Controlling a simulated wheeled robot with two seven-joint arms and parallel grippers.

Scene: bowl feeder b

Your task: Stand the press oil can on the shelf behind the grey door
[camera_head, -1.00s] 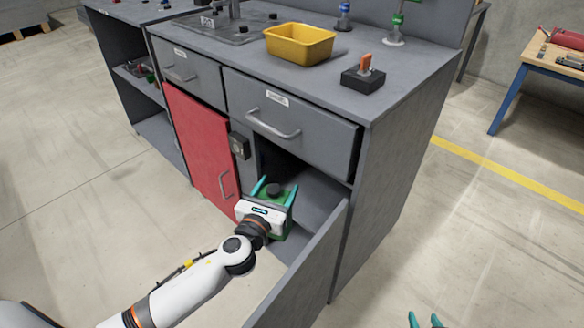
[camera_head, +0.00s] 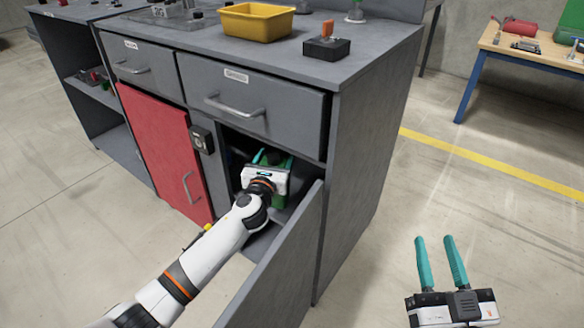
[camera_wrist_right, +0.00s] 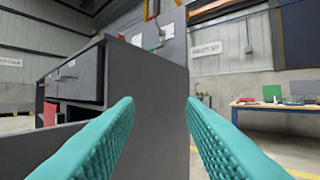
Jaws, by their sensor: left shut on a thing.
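The grey door (camera_head: 276,280) of the cabinet stands open toward me in the head view. My left gripper (camera_head: 270,162) is inside the opening behind it, shut on the green press oil can (camera_head: 284,190). The can is mostly hidden by the gripper body, so I cannot tell whether its base touches the shelf. The shelf (camera_head: 284,214) shows only in part around the can. My right gripper (camera_head: 442,265) is open and empty, out over the floor to the right of the cabinet. Its two teal fingers also show in the right wrist view (camera_wrist_right: 160,130).
A red door (camera_head: 165,150) is shut left of the opening. A drawer (camera_head: 250,105) sits above the opening. A yellow bin (camera_head: 257,22) and a black block with an orange switch (camera_head: 326,46) stand on top. A wooden table (camera_head: 530,55) is at the right; floor there is clear.

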